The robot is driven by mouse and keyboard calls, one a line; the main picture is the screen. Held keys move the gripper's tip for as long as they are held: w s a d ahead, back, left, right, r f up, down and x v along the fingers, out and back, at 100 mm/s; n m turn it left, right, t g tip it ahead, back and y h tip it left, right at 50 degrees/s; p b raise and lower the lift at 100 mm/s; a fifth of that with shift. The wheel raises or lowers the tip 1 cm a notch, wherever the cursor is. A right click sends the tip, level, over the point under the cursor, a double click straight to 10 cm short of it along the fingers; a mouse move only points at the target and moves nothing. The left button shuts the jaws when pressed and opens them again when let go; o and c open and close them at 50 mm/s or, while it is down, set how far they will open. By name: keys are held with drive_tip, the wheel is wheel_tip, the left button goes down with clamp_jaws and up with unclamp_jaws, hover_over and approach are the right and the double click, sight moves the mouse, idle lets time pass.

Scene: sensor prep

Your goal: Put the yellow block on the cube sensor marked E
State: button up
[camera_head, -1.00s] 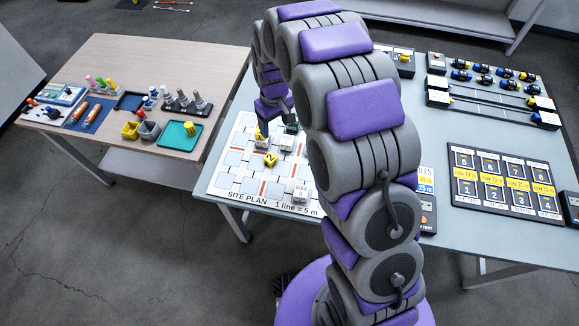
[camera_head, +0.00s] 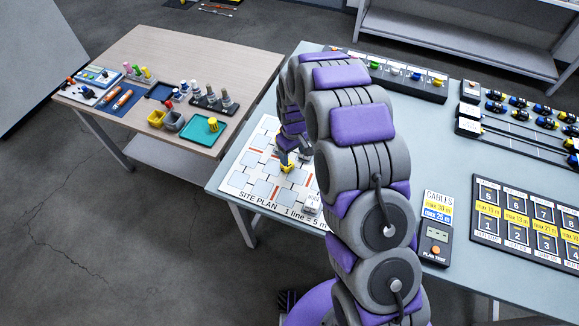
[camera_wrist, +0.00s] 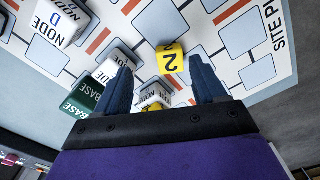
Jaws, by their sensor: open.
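In the wrist view a yellow block (camera_wrist: 171,60) marked 2 lies on the site plan mat (camera_wrist: 150,20), around the line between my fingertips. My gripper (camera_wrist: 160,70) is open and empty. A white NODE cube (camera_wrist: 156,94) shows lower between the fingers, its letter not readable, with a bit of yellow beside it. Another NODE cube (camera_wrist: 108,67) stands left of the left finger, and NODE D (camera_wrist: 62,20) is at upper left. No E is readable. In the head view my gripper (camera_head: 291,155) is right above the yellow block (camera_head: 287,168); my arm hides part of the mat.
A green BASE cube (camera_wrist: 82,97) stands left of my gripper. A white NODE cube (camera_head: 312,203) stands near the mat's front edge. A handheld tester (camera_head: 434,241) and a numbered board (camera_head: 520,215) lie to the right. A wooden table (camera_head: 150,60) stands at left.

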sight(289, 164)
drive_tip(key=shift+a+f, duration=0.5)
drive_tip(key=shift+f, duration=0.1)
drive_tip(key=f+b, duration=0.1)
drive_tip(key=f, duration=0.1)
drive_tip(key=a+f, duration=0.1)
drive_tip(key=f, duration=0.1)
drive_tip(key=shift+s+f+b, duration=0.15)
drive_tip(key=shift+f+b, duration=0.1)
drive_tip(key=shift+b, duration=0.1)
drive_tip(key=shift+d+f, duration=0.2)
drive_tip(key=shift+d, duration=0.05)
drive_tip(key=shift+d+r, duration=0.1)
drive_tip(key=shift+d, duration=0.05)
drive_tip(key=shift+a, duration=0.4)
drive_tip(key=c, duration=0.7)
drive_tip(key=shift+d, duration=0.25)
drive_tip(key=c, duration=0.5)
